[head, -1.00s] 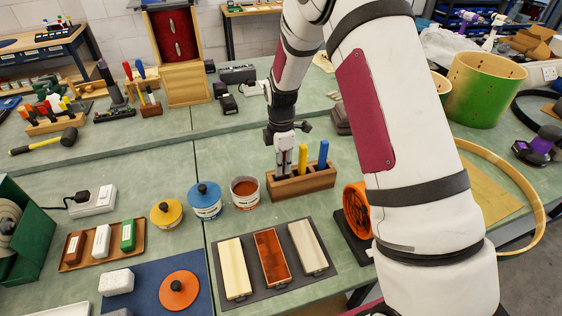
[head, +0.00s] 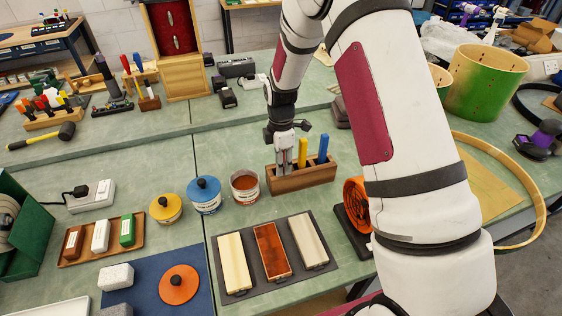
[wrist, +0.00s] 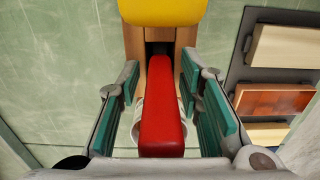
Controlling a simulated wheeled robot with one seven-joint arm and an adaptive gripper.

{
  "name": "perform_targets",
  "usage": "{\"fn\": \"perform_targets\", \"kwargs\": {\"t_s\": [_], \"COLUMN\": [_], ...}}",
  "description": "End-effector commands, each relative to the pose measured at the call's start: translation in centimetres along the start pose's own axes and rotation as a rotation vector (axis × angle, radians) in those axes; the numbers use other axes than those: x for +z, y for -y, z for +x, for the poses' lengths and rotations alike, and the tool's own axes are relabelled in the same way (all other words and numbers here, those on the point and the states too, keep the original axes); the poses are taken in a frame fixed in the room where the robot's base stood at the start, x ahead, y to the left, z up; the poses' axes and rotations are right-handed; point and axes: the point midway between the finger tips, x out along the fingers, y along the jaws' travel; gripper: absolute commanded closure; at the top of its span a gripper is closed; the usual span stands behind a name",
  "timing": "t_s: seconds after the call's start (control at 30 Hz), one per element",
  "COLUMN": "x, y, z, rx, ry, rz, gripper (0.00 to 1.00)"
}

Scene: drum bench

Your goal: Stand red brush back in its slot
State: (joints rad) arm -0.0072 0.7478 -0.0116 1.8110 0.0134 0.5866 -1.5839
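The red brush (wrist: 162,110) shows in the wrist view as a long red handle between my gripper's teal finger pads. My gripper (wrist: 161,82) looks open, with a clear gap left of the handle; the right pad lies close to it. In the head view my gripper (head: 284,160) is at the left end of the wooden slotted block (head: 304,182), and I cannot make out the red brush there. The brush's lower end is hidden, so its depth in the slot is unclear. The yellow brush (head: 303,152) and blue brush (head: 323,150) stand upright in the block.
An open tin (head: 245,188) of red-brown stuff stands just left of the block, beside a blue-lidded tin (head: 205,197) and a yellow-lidded tin (head: 166,209). A dark mat (head: 242,290) with three blocks lies in front. An orange round thing (head: 354,203) stands to the right.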

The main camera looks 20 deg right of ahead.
Motion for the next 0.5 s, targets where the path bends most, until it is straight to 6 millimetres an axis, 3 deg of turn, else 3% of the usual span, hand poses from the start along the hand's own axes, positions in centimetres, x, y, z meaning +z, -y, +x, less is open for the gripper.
{"fn": "perform_targets", "kwargs": {"t_s": [0.33,0.5], "x": [0.0,0.0], "y": [0.0,-0.1], "z": [-0.2,-2.1], "rx": [0.001,0.004], "ry": [0.0,0.0], "rz": [0.0,0.0], "gripper": [0.59,0.59]}}
